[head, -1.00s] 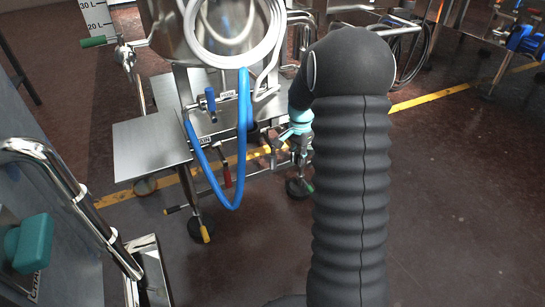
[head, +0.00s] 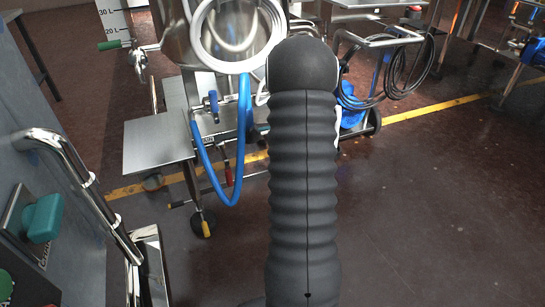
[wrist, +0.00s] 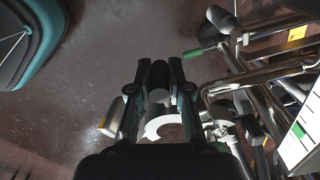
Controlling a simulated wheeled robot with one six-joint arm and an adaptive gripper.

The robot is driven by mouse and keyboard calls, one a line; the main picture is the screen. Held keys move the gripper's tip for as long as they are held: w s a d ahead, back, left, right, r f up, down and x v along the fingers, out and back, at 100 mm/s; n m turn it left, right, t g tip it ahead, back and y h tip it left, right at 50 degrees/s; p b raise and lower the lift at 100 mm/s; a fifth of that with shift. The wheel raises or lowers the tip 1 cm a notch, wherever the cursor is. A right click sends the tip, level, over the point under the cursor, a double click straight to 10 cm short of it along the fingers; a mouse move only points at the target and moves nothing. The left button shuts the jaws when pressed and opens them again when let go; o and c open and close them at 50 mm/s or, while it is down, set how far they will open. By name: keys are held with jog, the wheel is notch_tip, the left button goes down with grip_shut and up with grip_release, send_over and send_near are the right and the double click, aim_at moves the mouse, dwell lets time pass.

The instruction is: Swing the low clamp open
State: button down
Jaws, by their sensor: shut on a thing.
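In the wrist view my gripper (wrist: 158,68) has its two fingers closed on a dark, upright cylindrical piece (wrist: 159,82) between the tips. Just below it is a pale, curved, C-shaped band (wrist: 163,125), which looks like the low clamp. The held piece seems to join this band, but the join is partly hidden by my fingers and wrist. I cannot tell how far the clamp stands open. In the head view my arm hides both gripper and clamp.
The steel filler frame carries a flat side plate (head: 157,139), a blue hose (head: 211,180) and a yellow-tipped foot (head: 206,229). A chrome rail (head: 88,190) stands at left. A cart with black cables (head: 385,75) is behind at right. The right floor is clear.

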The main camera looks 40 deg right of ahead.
jog(key=shift+d, duration=0.15)
jog(key=c, duration=1.1)
grip_release()
notch_tip(320, 180, up, 12)
jog(key=shift+c, duration=0.2)
